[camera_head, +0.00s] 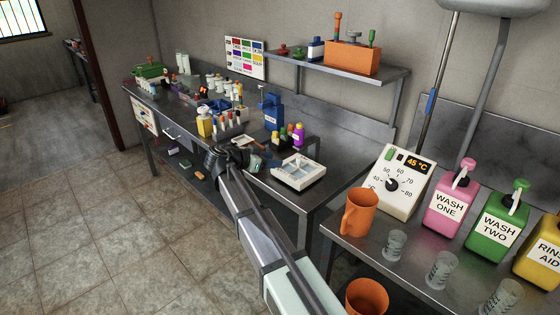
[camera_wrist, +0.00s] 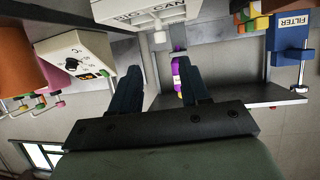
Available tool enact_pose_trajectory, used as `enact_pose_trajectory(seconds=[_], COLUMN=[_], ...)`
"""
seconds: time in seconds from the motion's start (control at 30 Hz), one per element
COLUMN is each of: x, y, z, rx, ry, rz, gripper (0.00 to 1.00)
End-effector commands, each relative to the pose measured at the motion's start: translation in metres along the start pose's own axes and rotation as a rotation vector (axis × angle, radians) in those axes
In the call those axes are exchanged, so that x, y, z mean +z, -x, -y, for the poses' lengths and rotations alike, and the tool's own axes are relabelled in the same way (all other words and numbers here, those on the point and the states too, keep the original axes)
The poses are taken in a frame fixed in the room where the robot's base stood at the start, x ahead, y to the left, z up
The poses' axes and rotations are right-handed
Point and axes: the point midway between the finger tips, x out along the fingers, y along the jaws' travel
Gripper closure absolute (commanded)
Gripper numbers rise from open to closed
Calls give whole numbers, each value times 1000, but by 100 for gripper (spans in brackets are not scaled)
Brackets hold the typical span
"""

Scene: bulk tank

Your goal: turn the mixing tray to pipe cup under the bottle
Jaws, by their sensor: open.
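A white mixing tray (camera_head: 299,173) with pale compartments sits near the front edge of the steel bench, just right of my gripper (camera_head: 254,162). In the wrist view, a white box with a dark-lettered label and a small white knob (camera_wrist: 160,37) is at the top, beyond my fingertips (camera_wrist: 160,76); it looks like this tray's side. My fingers are apart with nothing between them. A purple bottle (camera_head: 298,133) stands behind the tray; it also shows in the wrist view (camera_wrist: 177,68). I cannot tell which bottle or cup the task means.
On the right bench are a white temperature box (camera_head: 398,183), an orange mug (camera_head: 358,213), beakers and wash bottles. A wall shelf (camera_head: 350,66) holds an orange box.

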Motion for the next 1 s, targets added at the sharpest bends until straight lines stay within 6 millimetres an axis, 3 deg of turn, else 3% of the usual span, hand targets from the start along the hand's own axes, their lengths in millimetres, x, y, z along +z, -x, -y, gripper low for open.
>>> enact_pose_trajectory(seconds=[0.13, 0.27, 0.6, 1.0], x=[3, 4, 3, 3], y=[0, 2, 6, 7], z=[-21, -29, -19, -19], rx=[112, 207, 378, 407], ry=[-89, -134, -202, -212], rz=[10, 13, 10, 9], gripper=[54, 54, 54, 54])
